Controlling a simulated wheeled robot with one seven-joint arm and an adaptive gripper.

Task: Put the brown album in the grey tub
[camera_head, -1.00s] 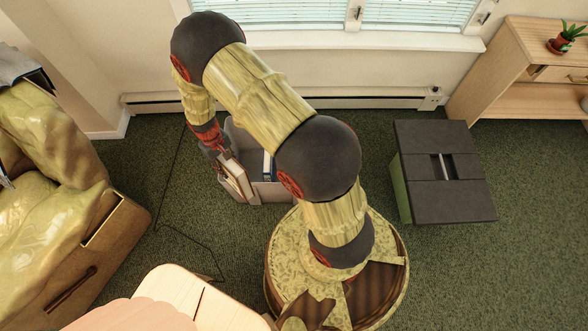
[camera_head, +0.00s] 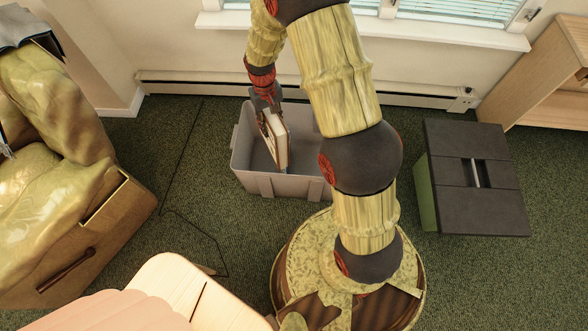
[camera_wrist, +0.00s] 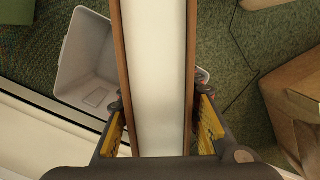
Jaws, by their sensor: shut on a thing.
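The brown album (camera_head: 281,140) is upright, with its pale page edges showing between brown covers. My gripper (camera_head: 266,104) is shut on its upper end. In the head view the album hangs over the grey tub (camera_head: 285,186), its lower part within the tub's outline. I cannot tell how far below the rim it reaches. In the wrist view the album (camera_wrist: 154,70) runs between the two fingers of my gripper (camera_wrist: 160,122) and hides the tub's middle. The tub's left part (camera_wrist: 88,62) shows beside it. My arm covers the tub's right part.
A dark-topped box (camera_head: 470,205) stands on the carpet to the right. A wooden-sided armchair (camera_head: 110,235) is at the left, and a pale wooden piece (camera_head: 170,290) is in front. A thin cable (camera_head: 165,185) lies left of the tub. A baseboard heater (camera_head: 190,85) runs behind.

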